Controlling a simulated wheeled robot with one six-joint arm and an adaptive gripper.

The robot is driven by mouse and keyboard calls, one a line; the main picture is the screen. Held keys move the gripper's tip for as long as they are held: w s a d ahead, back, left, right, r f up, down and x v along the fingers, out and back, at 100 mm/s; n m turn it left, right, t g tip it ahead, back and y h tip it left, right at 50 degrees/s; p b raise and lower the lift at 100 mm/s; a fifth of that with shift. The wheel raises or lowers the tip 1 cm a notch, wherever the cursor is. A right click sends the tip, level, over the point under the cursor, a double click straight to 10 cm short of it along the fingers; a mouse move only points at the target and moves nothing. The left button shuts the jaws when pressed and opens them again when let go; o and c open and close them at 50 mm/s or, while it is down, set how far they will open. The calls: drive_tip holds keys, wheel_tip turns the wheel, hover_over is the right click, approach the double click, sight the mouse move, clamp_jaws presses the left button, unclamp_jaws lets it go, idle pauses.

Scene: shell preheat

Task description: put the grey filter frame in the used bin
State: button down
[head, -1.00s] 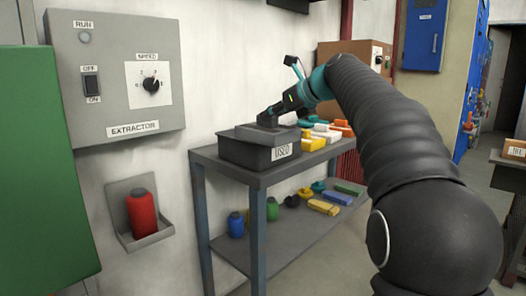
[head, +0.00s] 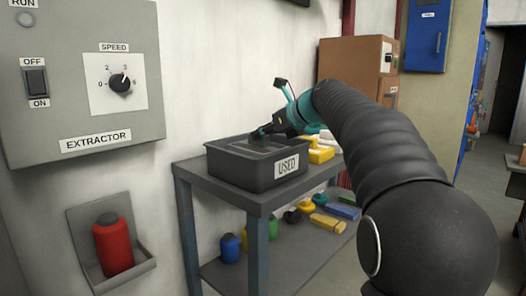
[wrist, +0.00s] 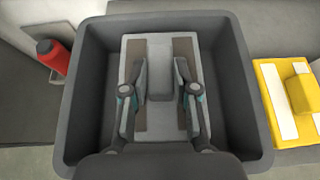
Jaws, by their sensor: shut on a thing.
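The grey filter frame (wrist: 160,118) has two brown strips and a raised grey block in the middle. In the wrist view it lies within the walls of the dark used bin (wrist: 87,110). In the head view only a sliver of the frame (head: 262,149) shows over the bin's rim. The bin (head: 232,170) carries a "USED" label and stands on the shelf unit's top. My gripper (wrist: 160,76) reaches down into the bin, its fingers on both sides of the raised block, shut on the frame. Whether the frame touches the bin's floor cannot be told.
A yellow piece (wrist: 285,100) lies right of the bin; more coloured parts lie behind it. The lower shelf (head: 285,250) holds several coloured items. A red bottle (head: 114,245) sits in a wall holder below the extractor panel (head: 80,75).

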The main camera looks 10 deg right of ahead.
sight(266, 144)
drive_tip(key=shift+a+f+b, duration=0.1)
drive_tip(key=shift+f+b, duration=0.4)
drive_tip(key=shift+f, duration=1.3)
drive_tip(key=shift+f, duration=0.1)
drive_tip(key=c, duration=0.9)
unclamp_jaws()
drive_tip(key=shift+s+r, duration=0.15)
drive_tip(key=shift+r, duration=0.05)
drive_tip(key=v, duration=1.1)
drive_tip(key=shift+s+d+r+p, duration=0.1)
drive_tip(key=shift+s+d+p, duration=0.1)
drive_tip(key=shift+d+p, duration=0.1)
